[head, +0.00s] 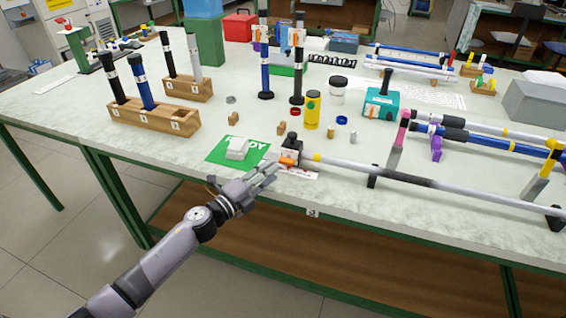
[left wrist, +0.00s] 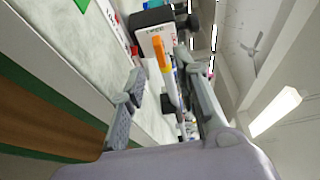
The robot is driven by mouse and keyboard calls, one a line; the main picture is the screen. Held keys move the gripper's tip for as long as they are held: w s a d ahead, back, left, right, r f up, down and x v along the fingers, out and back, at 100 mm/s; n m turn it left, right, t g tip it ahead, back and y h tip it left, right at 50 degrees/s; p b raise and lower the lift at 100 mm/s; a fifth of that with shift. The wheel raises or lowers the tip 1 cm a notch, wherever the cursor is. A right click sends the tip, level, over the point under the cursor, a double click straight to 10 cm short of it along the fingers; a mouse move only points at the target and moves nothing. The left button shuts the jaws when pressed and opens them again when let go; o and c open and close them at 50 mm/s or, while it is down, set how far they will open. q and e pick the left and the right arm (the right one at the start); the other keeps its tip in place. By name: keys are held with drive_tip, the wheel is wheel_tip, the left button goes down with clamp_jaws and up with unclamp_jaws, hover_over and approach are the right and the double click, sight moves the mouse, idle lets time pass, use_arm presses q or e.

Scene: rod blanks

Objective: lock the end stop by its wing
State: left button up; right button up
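The end stop (head: 292,145) is a dark block at the left end of a long grey rod (head: 385,176), near the table's front edge. Its orange wing (head: 288,161) sticks out on the near side. In the left wrist view the wing (left wrist: 161,54) lies in front of the white label plate (left wrist: 152,36) of the end stop, with small black lettering and red marks. My left gripper (head: 270,174) is just left of and in front of the wing. In the left wrist view its two fingers are apart, with the wing beyond and between the tips. No finger clearly touches it. My right gripper is out of view.
A green mat (head: 222,143) with a white block (head: 238,148) lies left of the end stop. A yellow cylinder (head: 313,110) stands behind it. Dark supports (head: 373,176) hold the rod. Wooden racks (head: 150,120) with upright rods stand at the left.

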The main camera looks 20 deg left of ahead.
sight(287, 161)
use_arm(q)
drive_tip(key=x, duration=0.6)
drive_tip(key=shift+w, duration=0.1)
clamp_jaws()
idle(0.4)
